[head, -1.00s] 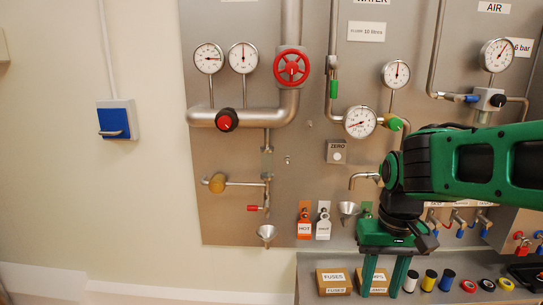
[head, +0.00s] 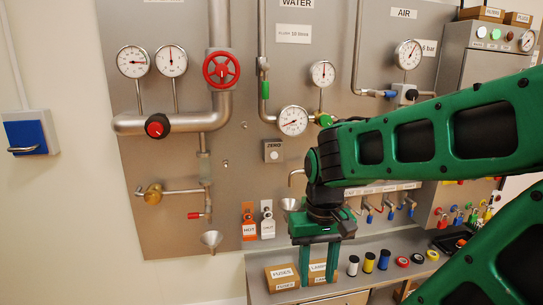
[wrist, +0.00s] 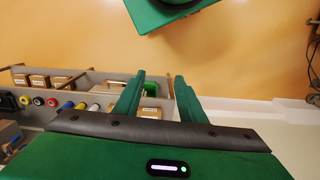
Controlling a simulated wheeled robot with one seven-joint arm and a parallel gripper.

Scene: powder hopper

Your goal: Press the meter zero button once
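The meter zero button is a pale round button (head: 274,156) on a small grey box labelled ZERO (head: 272,146), fixed to the grey panel below the water meter (head: 292,121). In the head view my gripper (head: 319,280) points down, below and to the right of the ZERO box, over the shelf with the boxes. Its two green fingers stand apart with nothing between them. The fingers also show apart in the wrist view (wrist: 155,95). The button is not seen in the wrist view. No contact with the button shows.
Cardboard boxes labelled FUSES (head: 282,277) and LAMPS, and several coloured spools, stand on the shelf (head: 390,245). A red valve wheel (head: 221,69) is up left.

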